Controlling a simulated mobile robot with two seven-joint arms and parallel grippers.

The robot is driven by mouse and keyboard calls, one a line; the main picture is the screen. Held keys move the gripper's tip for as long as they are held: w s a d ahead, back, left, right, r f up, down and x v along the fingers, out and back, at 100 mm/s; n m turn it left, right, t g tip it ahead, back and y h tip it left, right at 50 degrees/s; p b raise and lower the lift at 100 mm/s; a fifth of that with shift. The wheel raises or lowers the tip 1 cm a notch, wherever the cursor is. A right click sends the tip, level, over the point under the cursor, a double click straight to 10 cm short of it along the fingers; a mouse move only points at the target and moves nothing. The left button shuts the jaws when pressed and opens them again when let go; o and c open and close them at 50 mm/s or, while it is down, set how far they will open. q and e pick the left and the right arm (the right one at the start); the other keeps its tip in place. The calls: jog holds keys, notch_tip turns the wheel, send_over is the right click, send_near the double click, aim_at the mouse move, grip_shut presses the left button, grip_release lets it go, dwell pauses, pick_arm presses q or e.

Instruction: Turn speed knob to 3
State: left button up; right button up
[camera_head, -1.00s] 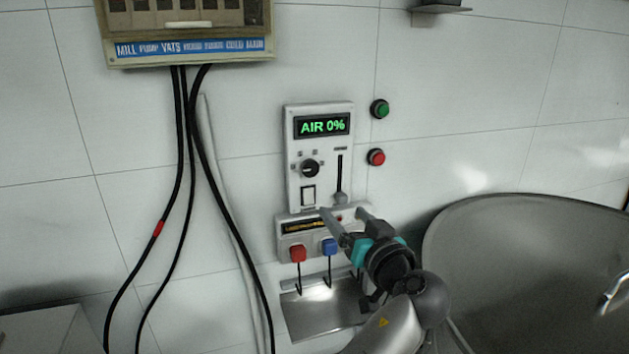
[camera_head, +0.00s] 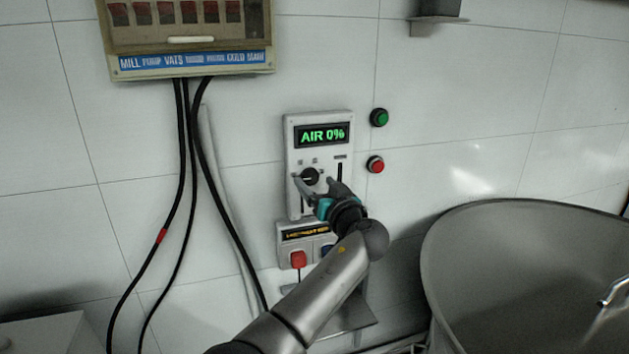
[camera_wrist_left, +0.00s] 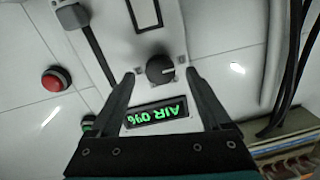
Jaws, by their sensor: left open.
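The speed knob (camera_head: 309,176) is a round black dial on a white control panel (camera_head: 291,150) whose display (camera_head: 322,134) reads "AIR 0%". In the left wrist view the knob (camera_wrist_left: 160,69) has a pale pointer line facing right in that picture. My left gripper (camera_head: 316,184) is open in front of the panel. In the left wrist view its two fingers (camera_wrist_left: 158,76) lie on either side of the knob, apart from it. In the head view the gripper covers the lower part of the panel. My right gripper is not in view.
A slider (camera_wrist_left: 72,15) is beside the knob on the panel. A green button (camera_head: 379,117) and a red button (camera_head: 376,164) are on the wall to the right. Below is a socket box with a red plug (camera_head: 298,259). A large metal bowl (camera_head: 440,240) stands at right.

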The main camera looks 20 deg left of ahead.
pick_arm(q)
jog(key=shift+x, duration=0.8)
jog(key=shift+c, duration=0.2)
grip_shut()
